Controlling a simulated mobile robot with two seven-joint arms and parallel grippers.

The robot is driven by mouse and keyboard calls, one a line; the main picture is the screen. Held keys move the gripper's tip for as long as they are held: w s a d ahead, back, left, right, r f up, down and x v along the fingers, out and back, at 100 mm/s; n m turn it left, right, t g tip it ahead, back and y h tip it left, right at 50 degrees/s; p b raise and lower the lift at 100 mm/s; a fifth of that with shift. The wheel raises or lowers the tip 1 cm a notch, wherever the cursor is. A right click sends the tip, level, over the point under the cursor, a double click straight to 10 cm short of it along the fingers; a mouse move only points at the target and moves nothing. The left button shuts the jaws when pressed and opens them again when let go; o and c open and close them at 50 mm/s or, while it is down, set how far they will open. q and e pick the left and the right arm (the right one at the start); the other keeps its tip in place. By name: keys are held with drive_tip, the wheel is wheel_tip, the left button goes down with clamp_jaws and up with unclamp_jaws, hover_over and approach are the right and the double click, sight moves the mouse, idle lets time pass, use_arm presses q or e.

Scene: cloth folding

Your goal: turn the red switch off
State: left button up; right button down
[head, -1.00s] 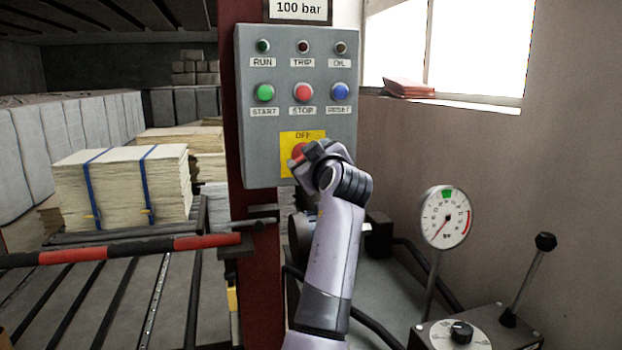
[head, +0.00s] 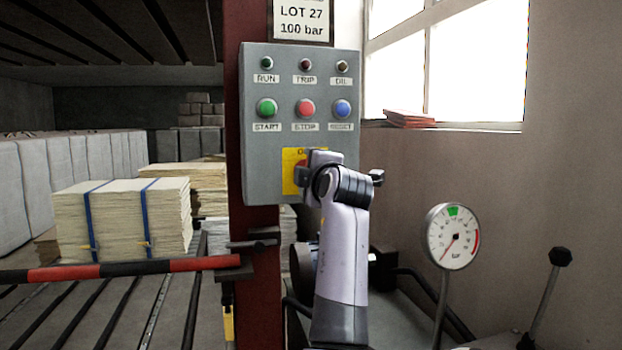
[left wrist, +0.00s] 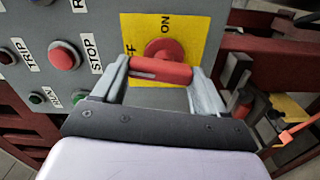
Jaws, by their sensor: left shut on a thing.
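The red switch (left wrist: 162,70) is a round knob with a bar handle on a yellow plate (left wrist: 194,42) of the grey control panel. My left gripper (left wrist: 160,74) has its fingers at the two ends of the bar and is shut on it. In the left wrist view the bar lies across the picture, with OFF to its left, partly hidden, and ON above it. In the head view the same gripper (head: 312,172) covers most of the switch and plate. My right gripper is not in view.
The grey panel (head: 250,120) also bears START, a red STOP button (head: 305,108) and RESET above the switch. A red-and-black bar (head: 130,268) runs at left before a strapped stack (head: 120,222). A gauge (head: 453,237) and a lever (head: 545,290) stand at right.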

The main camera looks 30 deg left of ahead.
use_arm(q)
drive_tip(key=shift+n, duration=0.8)
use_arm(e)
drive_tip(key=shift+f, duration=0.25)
use_arm(q)
drive_tip(key=shift+a+r, duration=0.1)
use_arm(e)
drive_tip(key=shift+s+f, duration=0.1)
use_arm(q)
drive_tip(key=o, duration=1.1)
drive_tip(key=shift+c, duration=0.2)
